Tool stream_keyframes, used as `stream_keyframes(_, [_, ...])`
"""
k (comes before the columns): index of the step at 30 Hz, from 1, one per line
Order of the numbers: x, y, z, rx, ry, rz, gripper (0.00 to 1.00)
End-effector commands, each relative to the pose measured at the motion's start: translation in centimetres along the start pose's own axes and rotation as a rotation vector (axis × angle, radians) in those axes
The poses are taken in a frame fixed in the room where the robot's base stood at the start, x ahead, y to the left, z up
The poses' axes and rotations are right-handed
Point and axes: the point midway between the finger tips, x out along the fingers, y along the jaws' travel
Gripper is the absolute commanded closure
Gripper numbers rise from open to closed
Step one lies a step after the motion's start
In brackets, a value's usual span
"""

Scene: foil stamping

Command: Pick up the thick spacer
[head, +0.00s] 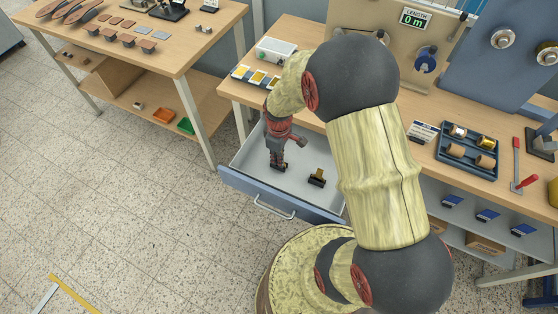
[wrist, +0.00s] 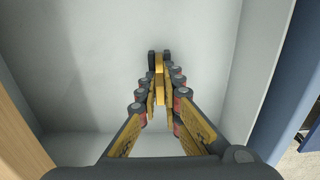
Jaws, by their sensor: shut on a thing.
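My gripper (head: 277,166) points down into the open drawer (head: 240,160) in the head view. In the wrist view my gripper (wrist: 159,62) has its dark fingertips closed on a narrow yellow-orange piece, which I take to be the thick spacer (wrist: 159,66). Only a thin strip of it shows between the fingers; the rest is hidden. In the head view the held piece cannot be made out. The pale drawer floor lies below the fingertips.
A black block with a gold top (head: 317,178) stands in the drawer, right of my gripper. The drawer's blue front (head: 280,203) and pale side walls surround my gripper. The workbench (head: 297,31) is above, with a blue tray (head: 467,168) of rolls at right.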

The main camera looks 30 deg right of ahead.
Motion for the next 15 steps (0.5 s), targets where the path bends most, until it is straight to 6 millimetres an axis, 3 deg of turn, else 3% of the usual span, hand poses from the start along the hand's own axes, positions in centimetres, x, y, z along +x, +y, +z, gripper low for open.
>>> stream_keyframes(15, [-0.65, 0.03, -0.03, 0.000, 0.001, 0.001, 1.00])
